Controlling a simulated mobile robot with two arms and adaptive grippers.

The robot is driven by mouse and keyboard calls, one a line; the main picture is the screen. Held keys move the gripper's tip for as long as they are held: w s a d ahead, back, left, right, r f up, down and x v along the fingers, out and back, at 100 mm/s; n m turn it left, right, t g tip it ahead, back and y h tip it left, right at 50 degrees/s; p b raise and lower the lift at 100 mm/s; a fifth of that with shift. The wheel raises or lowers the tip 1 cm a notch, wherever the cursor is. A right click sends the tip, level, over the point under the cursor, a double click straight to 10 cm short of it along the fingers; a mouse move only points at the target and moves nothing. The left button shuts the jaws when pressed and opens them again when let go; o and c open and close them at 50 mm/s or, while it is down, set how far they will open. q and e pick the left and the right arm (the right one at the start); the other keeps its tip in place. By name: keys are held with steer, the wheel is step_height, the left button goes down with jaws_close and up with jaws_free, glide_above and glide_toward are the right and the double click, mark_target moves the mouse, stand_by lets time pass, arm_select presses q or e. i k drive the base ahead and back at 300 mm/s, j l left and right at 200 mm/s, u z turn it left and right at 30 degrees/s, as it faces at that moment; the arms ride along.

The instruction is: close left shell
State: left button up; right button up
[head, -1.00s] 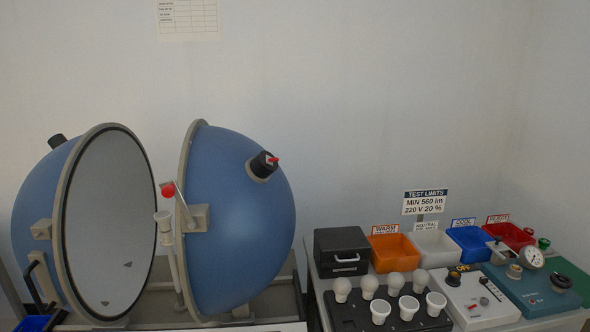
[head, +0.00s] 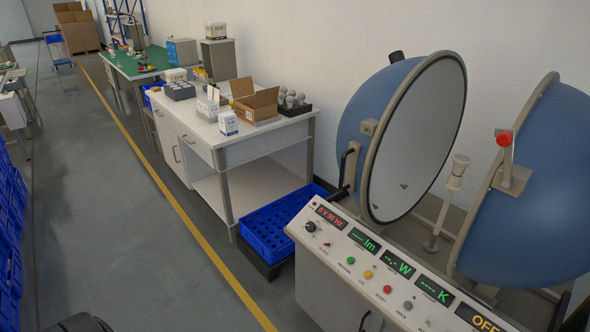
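The left shell (head: 374,112) is a blue half sphere with a grey rim and a pale inner face, at the right of the head view. It stands apart from the right shell (head: 545,190), with an open gap between them. A black handle (head: 345,165) sits on the left shell's lower left side. A white lamp post (head: 449,200) stands in the gap. A red-knobbed latch (head: 506,150) is on the right shell's rim. Neither of my grippers is in view.
A control panel (head: 375,262) with displays and buttons runs in front of the shells. A blue crate (head: 262,232) sits low to its left. A white bench (head: 225,135) with boxes and bulbs stands further left.

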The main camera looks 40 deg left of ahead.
mark_target(397, 133)
steer(key=u, duration=0.75)
steer(key=z, duration=0.25)
steer(key=i+j+z, duration=0.55)
steer(key=j+z, duration=0.2)
